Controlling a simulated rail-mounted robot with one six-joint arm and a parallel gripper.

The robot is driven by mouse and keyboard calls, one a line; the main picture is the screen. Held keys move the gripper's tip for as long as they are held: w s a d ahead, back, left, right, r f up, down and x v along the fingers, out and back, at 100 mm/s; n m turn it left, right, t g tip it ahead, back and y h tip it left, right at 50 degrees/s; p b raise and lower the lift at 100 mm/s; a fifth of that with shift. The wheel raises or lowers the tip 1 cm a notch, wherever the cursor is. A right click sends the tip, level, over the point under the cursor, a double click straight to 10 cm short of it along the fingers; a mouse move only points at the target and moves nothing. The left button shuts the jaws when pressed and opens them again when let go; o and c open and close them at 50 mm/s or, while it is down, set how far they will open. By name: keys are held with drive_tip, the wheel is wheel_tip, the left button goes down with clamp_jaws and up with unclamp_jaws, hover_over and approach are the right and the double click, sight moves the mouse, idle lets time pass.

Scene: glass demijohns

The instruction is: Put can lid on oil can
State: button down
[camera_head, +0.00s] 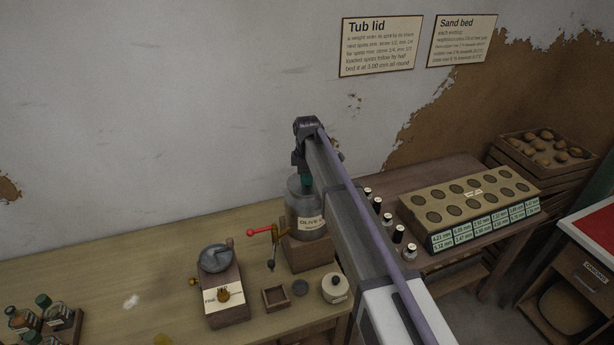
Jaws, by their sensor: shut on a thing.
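A clear glass vessel (306,208) labelled "OLIVE", with the rest of the label cut off by my arm, stands on a wooden block on the bench. It is the likely oil can. My gripper (302,168) is at the top of this vessel, shut on a small dark teal piece (306,181), which looks like the can lid. The teal piece is at the vessel's mouth; I cannot tell whether it touches or sits just above. My arm hides the vessel's right side.
A red-handled tap (262,231) sticks out left of the vessel. Small bottles (398,234) and a holed box (468,205) are right.

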drive_tip(key=shift+f, duration=0.3)
idle(0.4)
drive_tip(key=shift+c, duration=2.4)
unclamp_jaws()
wheel_tip(320, 180, up, 7)
drive_tip(key=p, duration=0.6)
drive_tip(key=shift+r+p, duration=0.1)
drive_tip(key=shift+p, duration=0.3)
